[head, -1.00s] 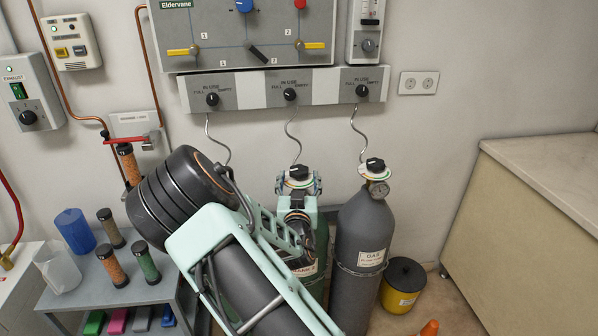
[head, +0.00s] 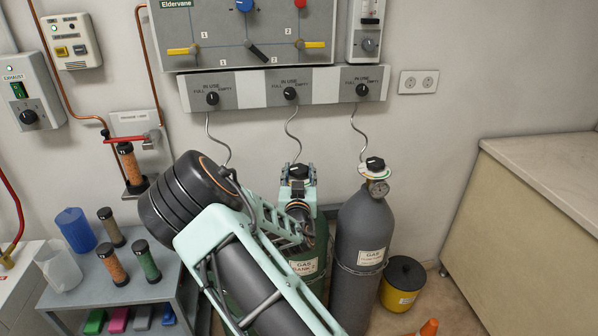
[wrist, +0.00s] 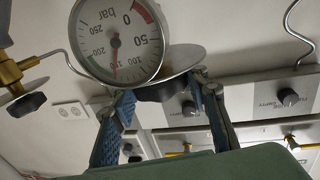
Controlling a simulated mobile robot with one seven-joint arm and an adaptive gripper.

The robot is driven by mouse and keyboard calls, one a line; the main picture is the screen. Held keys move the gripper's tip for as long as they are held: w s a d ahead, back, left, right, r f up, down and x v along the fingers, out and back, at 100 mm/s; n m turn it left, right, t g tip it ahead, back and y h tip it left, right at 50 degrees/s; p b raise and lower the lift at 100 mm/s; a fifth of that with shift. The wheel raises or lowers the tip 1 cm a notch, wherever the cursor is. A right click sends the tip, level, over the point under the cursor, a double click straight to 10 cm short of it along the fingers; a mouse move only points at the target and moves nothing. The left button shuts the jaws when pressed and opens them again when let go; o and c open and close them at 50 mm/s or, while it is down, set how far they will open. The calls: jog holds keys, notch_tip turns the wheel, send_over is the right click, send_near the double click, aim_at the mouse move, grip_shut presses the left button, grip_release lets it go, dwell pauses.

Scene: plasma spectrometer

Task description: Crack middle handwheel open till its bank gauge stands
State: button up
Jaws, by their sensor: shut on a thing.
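The middle handwheel (head: 298,172) is a black knob on top of the green middle cylinder (head: 320,240). My gripper (head: 298,176) is shut on it, one finger on each side. In the wrist view the black knob (wrist: 163,92) sits between the blue-padded fingers of my gripper (wrist: 165,98). A round white gauge (wrist: 117,38) marked in bar stands close by at the top of the wrist view. In the head view this gauge is hidden behind my arm.
A grey cylinder (head: 360,235) with its own knob and gauge stands close at right. Hoses rise to a wall strip of selector knobs (head: 289,93). A yellow-and-black bin (head: 402,285) and a low bench (head: 130,290) are nearby.

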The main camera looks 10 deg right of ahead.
jog(key=shift+d+n+y+b, duration=0.15)
jog(key=shift+n+y+b, duration=0.25)
jog(key=shift+y, duration=0.2)
jog(key=shift+c, duration=0.5)
jog(key=shift+f+y, duration=0.1)
jog(key=shift+y, duration=0.2)
jog(key=n+y+b, duration=0.1)
jog(key=y, duration=0.1)
jog(key=n+y+b, duration=0.2)
jog(key=shift+d+y, duration=0.2)
jog(key=shift+y, duration=0.2)
jog(key=shift+a+n+g+y+b, duration=0.1)
jog(key=shift+n+g+y+b, duration=0.2)
jog(key=shift+n+y+b, duration=0.9)
jog(key=shift+a+r+y, duration=0.1)
jog(key=shift+r+y, duration=0.1)
jog(key=shift+y, duration=0.2)
jog(key=o, duration=1.2)
